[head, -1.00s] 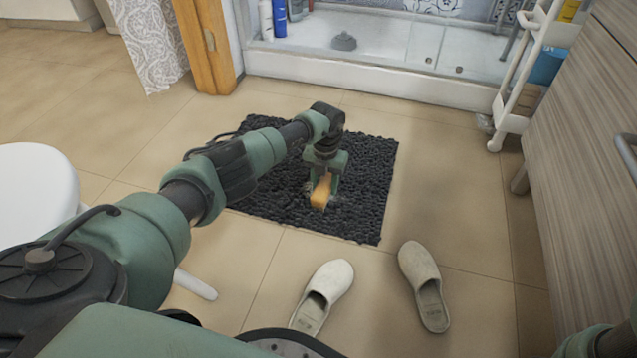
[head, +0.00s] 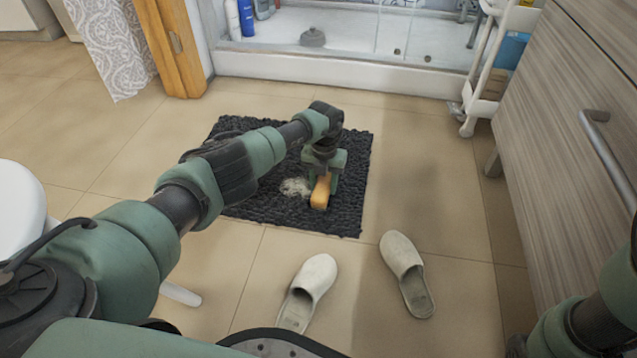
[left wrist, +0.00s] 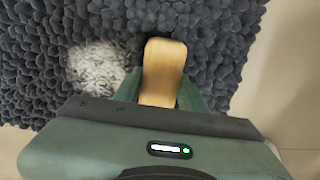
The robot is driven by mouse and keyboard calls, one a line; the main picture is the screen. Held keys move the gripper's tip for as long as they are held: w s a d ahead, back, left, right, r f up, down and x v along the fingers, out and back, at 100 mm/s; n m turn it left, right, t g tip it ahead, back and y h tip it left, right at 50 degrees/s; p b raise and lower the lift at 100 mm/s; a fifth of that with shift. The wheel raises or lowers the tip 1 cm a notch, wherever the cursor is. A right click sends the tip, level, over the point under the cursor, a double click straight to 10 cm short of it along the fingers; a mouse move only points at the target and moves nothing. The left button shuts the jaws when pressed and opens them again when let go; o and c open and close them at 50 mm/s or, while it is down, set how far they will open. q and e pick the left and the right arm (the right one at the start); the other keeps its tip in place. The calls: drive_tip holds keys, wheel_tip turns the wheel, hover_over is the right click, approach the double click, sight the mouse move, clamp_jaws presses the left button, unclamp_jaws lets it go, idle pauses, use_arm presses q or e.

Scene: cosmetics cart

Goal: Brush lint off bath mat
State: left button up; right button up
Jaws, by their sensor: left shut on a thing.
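The dark grey, pebbly bath mat (head: 345,205) lies flat on the tiled floor in the head view. It fills much of the left wrist view (left wrist: 225,40). A pale patch of lint (head: 295,187) lies on the mat, left of the brush; it also shows in the left wrist view (left wrist: 98,68). My left gripper (head: 324,178) is shut on the wooden handle of a brush (head: 320,192), low over the mat; the handle also shows in the left wrist view (left wrist: 163,70). The brush's bristles are hidden. My right gripper is out of view; part of that arm shows at lower right.
Two pale slippers (head: 307,290) (head: 404,272) lie on the floor in front of the mat. A shower tray (head: 340,70) is behind it. A wooden cabinet (head: 570,120) and a white cart (head: 484,85) stand at right, a white stool (head: 20,210) at left.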

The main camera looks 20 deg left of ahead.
use_arm(q)
drive_tip(key=shift+s+a+p, duration=0.25)
drive_tip(key=shift+a+p, duration=0.1)
drive_tip(key=shift+a, duration=0.65)
drive_tip(key=shift+s+a+p, duration=0.25)
drive_tip(key=shift+a+p, duration=0.1)
drive_tip(key=shift+a, duration=0.6)
drive_tip(key=shift+s+a+f, duration=0.1)
drive_tip(key=shift+s+a, duration=0.2)
drive_tip(key=shift+a, duration=0.75)
drive_tip(key=shift+s+a, duration=0.25)
drive_tip(key=shift+a, duration=0.8)
drive_tip(key=shift+s+a+p, duration=0.2)
drive_tip(key=shift+a, duration=0.7)
drive_tip(key=shift+s+a+p, duration=0.15)
drive_tip(key=shift+s+a, duration=0.05)
drive_tip(key=shift+a, duration=0.7)
drive_tip(key=shift+w+a+f+b, duration=0.1)
drive_tip(key=shift+w+b, duration=0.35)
drive_tip(key=shift+b, duration=0.35)
drive_tip(key=shift+w+b, duration=0.3)
drive_tip(key=shift+b, duration=0.05)
